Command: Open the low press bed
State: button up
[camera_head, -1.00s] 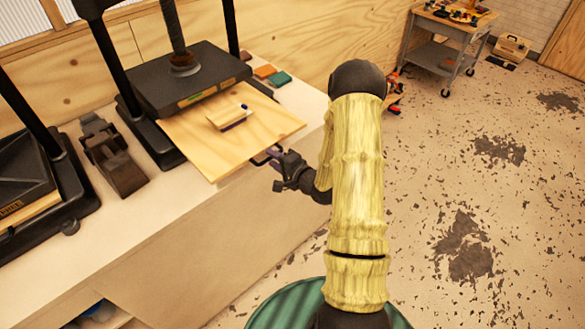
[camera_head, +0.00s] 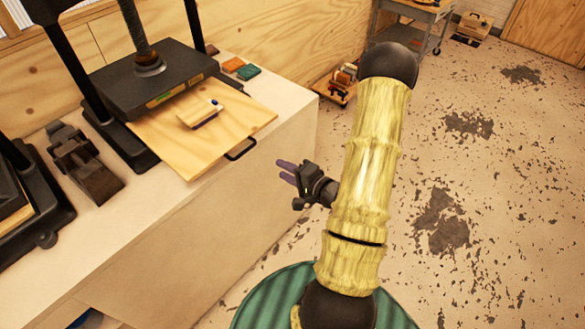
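The press bed (camera_head: 238,117) is a light wooden board that juts out from under the black press plate (camera_head: 128,82), past the front edge of the bench. A small wooden block (camera_head: 198,113) with a blue end lies on it. A black loop handle (camera_head: 241,151) shows at the bed's front edge. My gripper (camera_head: 283,171) is in front of the bench, to the right of the handle and apart from it. Its two purple fingers point left with a small gap between them. It looks open and holds nothing.
The white bench (camera_head: 185,235) fills the left side. A second press (camera_head: 28,220) and a dark clamp-like tool (camera_head: 86,165) stand on it to the left. Small coloured blocks (camera_head: 247,72) lie behind the bed. A grey cart (camera_head: 412,30) stands at the back. The floor at right is clear.

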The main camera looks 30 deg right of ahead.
jog(key=shift+p+v, duration=1)
jog(key=shift+v, duration=0.1)
jog(key=w+a+r+n+g+h, duration=0.3)
jog(key=n+g+h, duration=0.3)
jog(key=n, duration=0.4)
jog(key=s+a+r+n+g+y, duration=0.1)
jog(key=s+a+r+n+g, duration=0.3)
jog(key=s+a+r+g, duration=0.2)
jog(key=s+a+r, duration=0.2)
jog(key=s+a, duration=0.1)
jog(key=a, duration=0.1)
jog(key=shift+s+a+r, duration=0.25)
jog(key=shift+s+a, duration=0.05)
jog(key=shift+a, duration=0.05)
